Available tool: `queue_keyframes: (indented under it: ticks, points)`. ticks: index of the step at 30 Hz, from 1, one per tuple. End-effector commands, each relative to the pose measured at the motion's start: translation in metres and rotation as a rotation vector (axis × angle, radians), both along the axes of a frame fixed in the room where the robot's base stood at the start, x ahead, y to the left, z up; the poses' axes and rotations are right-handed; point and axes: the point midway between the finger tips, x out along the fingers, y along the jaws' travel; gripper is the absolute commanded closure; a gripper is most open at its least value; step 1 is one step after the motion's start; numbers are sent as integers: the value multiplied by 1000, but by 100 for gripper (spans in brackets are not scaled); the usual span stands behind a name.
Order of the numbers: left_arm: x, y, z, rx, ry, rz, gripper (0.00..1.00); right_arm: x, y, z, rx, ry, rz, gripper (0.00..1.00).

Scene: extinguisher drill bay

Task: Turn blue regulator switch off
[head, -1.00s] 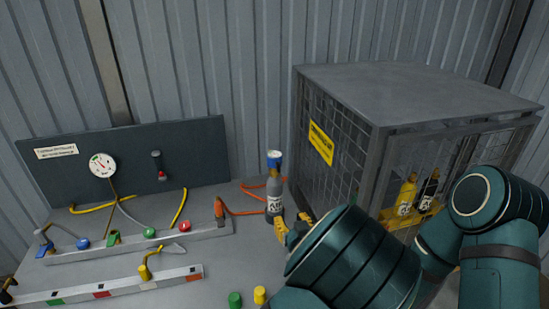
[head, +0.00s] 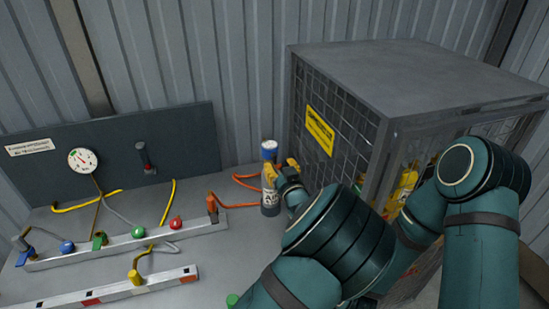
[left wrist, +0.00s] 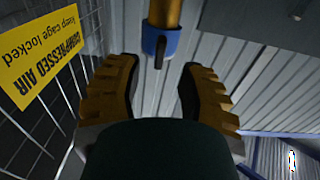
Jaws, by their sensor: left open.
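A grey bottle (head: 270,196) stands upright on the bench beside the cage, with a blue regulator switch (head: 269,147) on its top. In the left wrist view the blue switch (left wrist: 152,42) is a collar with a small dark lever, on a brass-coloured neck. My left gripper (head: 281,170), with yellow fingers, is at the bottle's upper part and partly covers it. In the left wrist view its fingers (left wrist: 158,70) are open and empty, with the switch just beyond the gap between the tips. I cannot tell whether a finger touches the bottle. My right gripper is not in view.
A mesh cage (head: 345,140) with a yellow sign (head: 320,130) stands close on the right, holding bottles. An orange hose (head: 237,206) lies left of the bottle. A manifold (head: 120,246) with coloured knobs and a gauge (head: 83,160) are further left.

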Motion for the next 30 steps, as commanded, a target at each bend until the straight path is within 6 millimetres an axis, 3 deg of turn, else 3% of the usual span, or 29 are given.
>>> queue_keyframes:
  ticks: [3, 9, 21, 24, 25, 30]
  points:
    - [20, 7, 0, 0, -1, 1, 61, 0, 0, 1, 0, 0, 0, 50]
    - [39, 13, 0, 1, 0, 0, 61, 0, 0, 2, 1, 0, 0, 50]
    - [45, 14, 0, 1, 1, -1, 58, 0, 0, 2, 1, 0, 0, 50]
    - [45, 14, 0, 0, 1, -1, 93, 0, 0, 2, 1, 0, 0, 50]
    - [45, 14, 0, 1, 1, -1, 100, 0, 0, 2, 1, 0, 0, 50]
    - [45, 14, 0, 0, 1, -1, 100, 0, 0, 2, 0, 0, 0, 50]
